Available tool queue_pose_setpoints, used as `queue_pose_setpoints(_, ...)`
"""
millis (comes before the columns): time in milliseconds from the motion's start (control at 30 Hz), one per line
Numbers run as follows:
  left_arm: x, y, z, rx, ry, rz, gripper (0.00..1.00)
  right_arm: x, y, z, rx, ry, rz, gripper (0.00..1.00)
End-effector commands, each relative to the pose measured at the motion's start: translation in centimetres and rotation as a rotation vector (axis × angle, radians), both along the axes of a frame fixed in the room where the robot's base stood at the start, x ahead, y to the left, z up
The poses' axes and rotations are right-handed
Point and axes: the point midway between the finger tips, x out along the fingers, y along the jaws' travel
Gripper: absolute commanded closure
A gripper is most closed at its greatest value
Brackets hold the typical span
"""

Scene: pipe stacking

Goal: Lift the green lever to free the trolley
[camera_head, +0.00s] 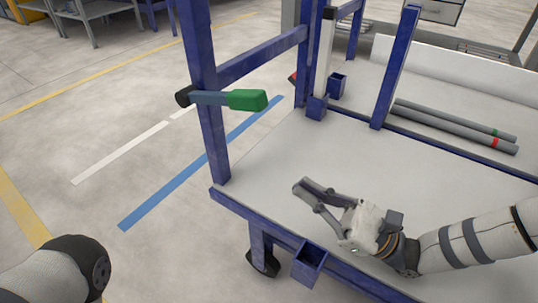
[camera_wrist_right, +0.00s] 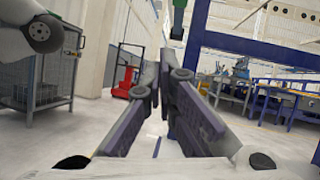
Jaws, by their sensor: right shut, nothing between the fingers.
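The green lever (camera_head: 248,100) is a green handle on a grey-blue bar. It sticks out to the right, nearly level, from a dark pivot on the left blue post of the trolley (camera_head: 208,120). In the right wrist view a green piece (camera_wrist_right: 179,4), likely this handle, shows at the top edge, beyond the fingertips. My right gripper (camera_head: 300,188) is shut and empty over the trolley's white deck. It is below and to the right of the handle in the picture, apart from it. My left arm shows at the lower left, but its gripper is out of view.
Two grey pipes (camera_head: 455,126) with green and red bands lie on the deck's right side. Blue uprights and a crossbar (camera_head: 262,56) frame the trolley. A small blue square socket (camera_head: 309,262) sits at its near edge. Open floor lies to the left.

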Motion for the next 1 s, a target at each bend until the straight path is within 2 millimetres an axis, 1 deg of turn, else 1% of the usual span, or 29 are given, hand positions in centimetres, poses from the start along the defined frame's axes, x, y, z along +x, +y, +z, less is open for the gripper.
queue_pose_setpoints(33, -0.1, 0.0, -0.4, 0.0, 0.006, 0.0, 0.29, 0.8, -0.8, 0.0, 0.023, -0.014, -0.029, 1.0)
queue_pose_setpoints(133, -0.2, 0.0, -0.5, 0.0, 0.007, 0.0, 0.29, 1.5, -1.7, 0.8, 0.051, -0.033, -0.058, 1.0)
queue_pose_setpoints(467, -0.1, 0.0, -0.4, 0.0, 0.006, 0.0, 0.29, 1.5, -1.4, 1.1, 0.052, -0.035, -0.056, 1.0)
queue_pose_setpoints(567, -0.1, 0.0, -0.3, 0.0, 0.005, 0.0, 0.29, 1.9, -0.5, 1.8, 0.054, -0.036, -0.054, 1.0)
queue_pose_setpoints(967, -0.1, 0.0, -0.2, 0.0, 0.003, 0.0, 0.29, 5.2, 6.3, 5.8, 0.051, -0.035, -0.051, 1.0)
queue_pose_setpoints(1000, 0.0, 0.0, 0.0, 0.0, 0.001, 0.0, 0.29, 5.3, 6.6, 6.6, 0.052, -0.036, -0.052, 1.0)
